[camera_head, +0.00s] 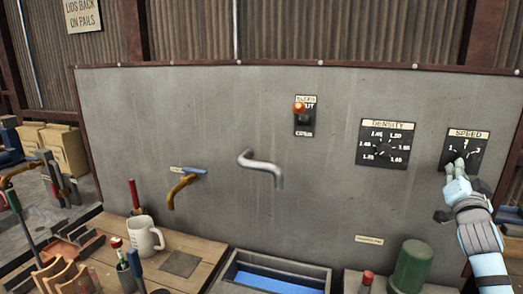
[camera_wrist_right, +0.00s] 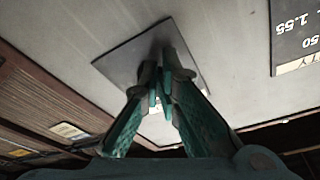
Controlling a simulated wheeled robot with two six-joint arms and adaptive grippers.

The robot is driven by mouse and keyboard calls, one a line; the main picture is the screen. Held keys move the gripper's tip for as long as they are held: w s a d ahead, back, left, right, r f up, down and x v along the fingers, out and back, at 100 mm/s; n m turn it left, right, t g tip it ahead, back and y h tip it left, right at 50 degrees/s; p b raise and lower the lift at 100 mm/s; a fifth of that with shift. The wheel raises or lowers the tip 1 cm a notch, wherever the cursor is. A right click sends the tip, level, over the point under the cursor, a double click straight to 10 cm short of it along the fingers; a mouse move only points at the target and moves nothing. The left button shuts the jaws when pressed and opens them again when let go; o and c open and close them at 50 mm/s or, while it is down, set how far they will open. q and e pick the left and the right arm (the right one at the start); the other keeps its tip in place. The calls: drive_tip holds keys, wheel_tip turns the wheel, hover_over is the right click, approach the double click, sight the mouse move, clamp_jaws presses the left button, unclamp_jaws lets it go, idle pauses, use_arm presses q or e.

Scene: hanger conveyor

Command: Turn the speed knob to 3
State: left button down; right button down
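The speed panel (camera_head: 467,137) is a dark plate with white marks under a SPEED label, at the right of the grey wall. Its knob is hidden behind my fingers, so I cannot read its setting. My right gripper (camera_head: 455,167) is at the lower middle of this panel, where the knob sits. In the right wrist view the gripper (camera_wrist_right: 162,80) has its two fingers close together, tips at the dark plate (camera_wrist_right: 130,55). I cannot tell whether they clamp the knob. My left gripper is not in view.
The density panel (camera_head: 388,141) is left of the speed panel, and a switch with an orange knob (camera_head: 299,108) is further left. A green cylinder (camera_head: 411,266) and a red-topped item (camera_head: 367,278) stand below. A mug (camera_head: 143,236) is on the workbench at left.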

drive_tip(key=shift+a+r, duration=0.1)
drive_tip(key=shift+w, duration=0.1)
drive_tip(key=b+v, duration=0.1)
drive_tip(key=v, duration=0.5)
drive_tip(key=shift+r+b, duration=0.2)
drive_tip(key=shift+b, duration=0.2)
drive_tip(key=shift+r, duration=0.1)
